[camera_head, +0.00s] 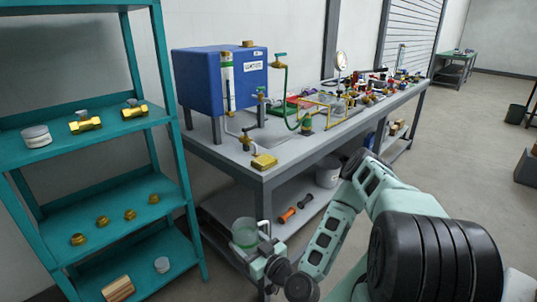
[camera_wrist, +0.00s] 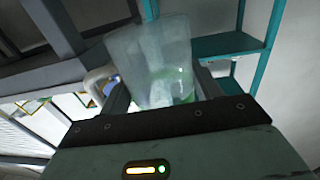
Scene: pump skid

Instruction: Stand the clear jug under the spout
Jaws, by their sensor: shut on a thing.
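The clear jug (camera_head: 244,232) is in my gripper (camera_head: 262,250), held in front of the bench and below its top, beside the teal shelf. It looks roughly upright in the head view. The wrist view shows the jug (camera_wrist: 150,55) between the fingers (camera_wrist: 165,98), with its pale handle on the left and a green tint low in it. A blue tank (camera_head: 220,80) stands on the bench's left end. A small brass tap (camera_head: 246,138) is in front of the tank, near the bench edge; its spout opening is too small to make out.
The bench top (camera_head: 225,152) has a brass block (camera_head: 264,162) near its front corner and crowded pipework farther right. A teal shelf (camera_head: 160,118) with brass fittings stands close on the left. Below the bench are orange-ended tools (camera_head: 288,214) and a white bucket (camera_head: 328,172).

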